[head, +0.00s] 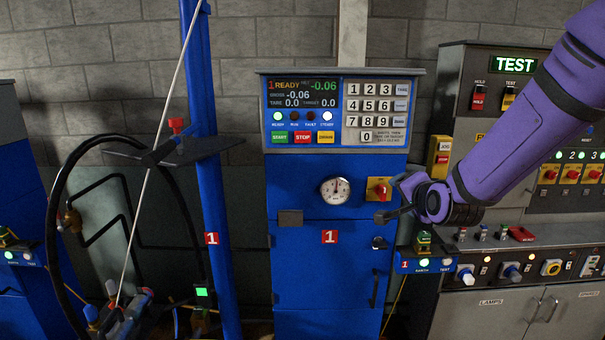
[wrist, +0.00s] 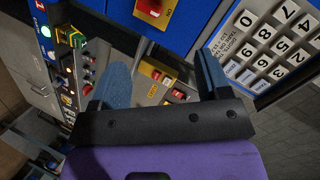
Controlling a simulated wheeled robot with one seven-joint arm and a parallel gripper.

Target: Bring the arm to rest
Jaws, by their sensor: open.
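My purple arm (head: 530,125) reaches in from the upper right of the head view, bent down toward the blue scale cabinet. My gripper (head: 393,200) is at its end, in front of the cabinet's right edge, close to the red rotary switch on a yellow plate (head: 378,190). In the wrist view my gripper (wrist: 162,78) has its two blue-grey fingers wide apart with nothing held between them. The switch (wrist: 153,8) shows at the top of that view, beyond the fingers. I cannot tell from these frames whether any finger touches the cabinet.
The blue cabinet (head: 325,262) carries a lit display (head: 303,94), a keypad (head: 376,105) and a gauge (head: 335,190). A grey TEST console (head: 470,75) stands close on the right. A blue post (head: 205,130) and black hose (head: 52,190) stand left.

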